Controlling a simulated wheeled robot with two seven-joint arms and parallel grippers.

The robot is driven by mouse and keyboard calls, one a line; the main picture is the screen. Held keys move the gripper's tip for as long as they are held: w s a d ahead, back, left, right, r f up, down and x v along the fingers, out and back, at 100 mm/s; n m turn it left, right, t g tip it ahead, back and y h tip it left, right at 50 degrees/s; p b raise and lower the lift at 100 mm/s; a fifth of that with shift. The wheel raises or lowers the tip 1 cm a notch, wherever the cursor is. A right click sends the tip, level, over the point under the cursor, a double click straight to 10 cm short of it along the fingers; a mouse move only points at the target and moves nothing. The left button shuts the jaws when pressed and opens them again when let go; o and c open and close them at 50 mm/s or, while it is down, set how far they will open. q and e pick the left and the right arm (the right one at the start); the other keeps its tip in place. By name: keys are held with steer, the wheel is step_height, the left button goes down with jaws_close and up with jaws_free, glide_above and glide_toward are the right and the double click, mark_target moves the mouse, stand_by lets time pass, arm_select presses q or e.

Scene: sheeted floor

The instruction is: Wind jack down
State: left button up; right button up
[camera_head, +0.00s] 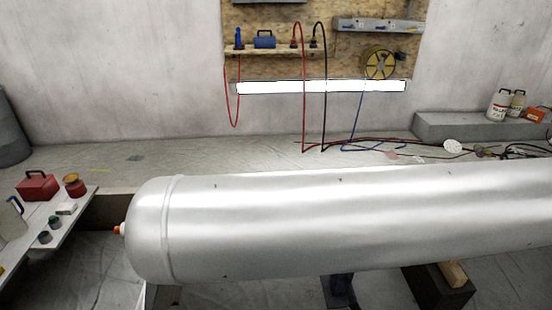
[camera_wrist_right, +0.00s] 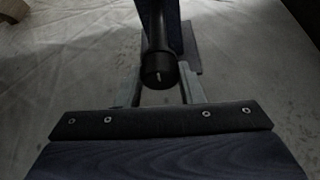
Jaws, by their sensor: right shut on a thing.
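A large silver cylinder (camera_head: 340,215) lies across the head view. A dark upright part (camera_head: 342,284) shows just below it, mostly hidden; I cannot tell if it is the jack. In the right wrist view, a black round knob (camera_wrist_right: 158,72) sits at the end of a dark bar, in front of a dark blue upright post (camera_wrist_right: 172,22). My right gripper (camera_wrist_right: 160,88) has its two grey fingers on either side of the knob and is shut on it. The rest of the jack is hidden. My left gripper is in neither view.
A dark block (camera_head: 436,290) with a wooden piece (camera_head: 453,273) stands under the cylinder at right. A low table (camera_head: 75,215) with a red box (camera_head: 38,187) and cans is at left. Hoses (camera_head: 350,147) lie on the floor behind. Sheeted floor shows around the post.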

steer(key=o, duration=0.9)
steer(key=shift+a, duration=0.1)
steer(key=shift+o, duration=0.2)
steer(key=shift+s, duration=0.1)
steer(key=p+v, duration=0.6)
steer(key=v, duration=0.1)
steer(key=shift+s+r, duration=0.2)
steer(key=shift+s, duration=0.15)
steer(key=shift+s, duration=0.1)
